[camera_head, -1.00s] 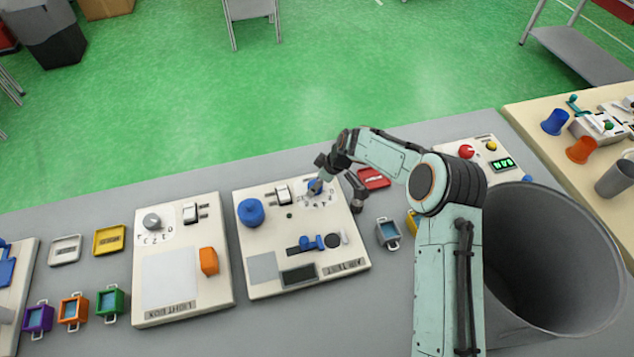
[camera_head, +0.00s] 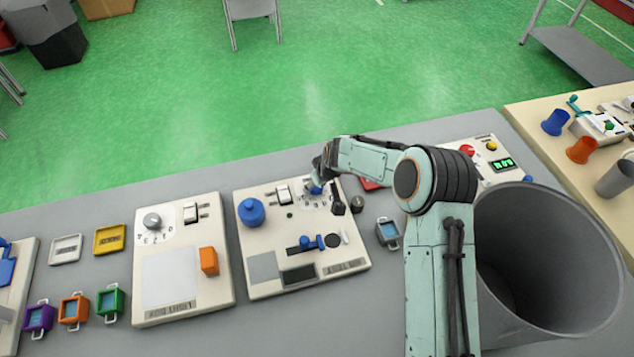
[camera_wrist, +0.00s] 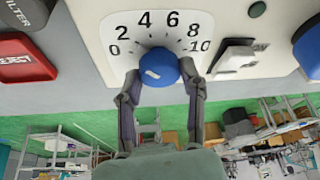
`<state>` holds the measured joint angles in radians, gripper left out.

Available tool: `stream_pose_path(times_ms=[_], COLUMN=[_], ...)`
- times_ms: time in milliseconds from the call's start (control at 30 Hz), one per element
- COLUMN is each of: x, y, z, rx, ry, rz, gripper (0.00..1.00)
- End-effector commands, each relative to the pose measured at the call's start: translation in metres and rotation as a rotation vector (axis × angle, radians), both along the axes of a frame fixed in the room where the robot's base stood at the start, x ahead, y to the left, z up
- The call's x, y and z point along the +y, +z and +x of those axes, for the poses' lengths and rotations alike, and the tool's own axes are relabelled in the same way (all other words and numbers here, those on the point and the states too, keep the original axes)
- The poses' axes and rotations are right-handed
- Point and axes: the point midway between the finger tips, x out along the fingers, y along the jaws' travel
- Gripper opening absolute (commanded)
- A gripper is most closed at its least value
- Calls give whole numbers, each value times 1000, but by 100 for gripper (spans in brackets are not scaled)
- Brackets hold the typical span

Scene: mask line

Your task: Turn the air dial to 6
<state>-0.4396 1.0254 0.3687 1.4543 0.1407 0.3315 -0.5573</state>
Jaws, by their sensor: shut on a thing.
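The air dial is a round blue knob (camera_wrist: 159,67) with a short white mark on its face, in the upper middle of the wrist view. A white scale (camera_wrist: 160,32) with 0, 2, 4, 6, 8 and 10 arcs around it. The mark sits left of the knob's centre; which number it points to I cannot tell. My gripper (camera_wrist: 160,82) has one finger on each side of the knob and is shut on it. In the head view the blue dial (camera_head: 315,188) is partly hidden by my gripper (camera_head: 327,190), at the air test panel's (camera_head: 345,255) upper right.
The panel also bears a blue round button (camera_head: 251,211), a white switch (camera_head: 283,194) and a blue slider (camera_head: 312,242). A large grey bin (camera_head: 545,262) stands right of my arm.

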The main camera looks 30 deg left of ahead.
Motion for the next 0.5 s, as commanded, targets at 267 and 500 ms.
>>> stream_pose_path(times_ms=[267,500], x=[2,3], y=[-2,-2], z=[-2,-3], rx=[-3,-1], ry=[-258,-485], rz=[0,1], gripper=[4,4])
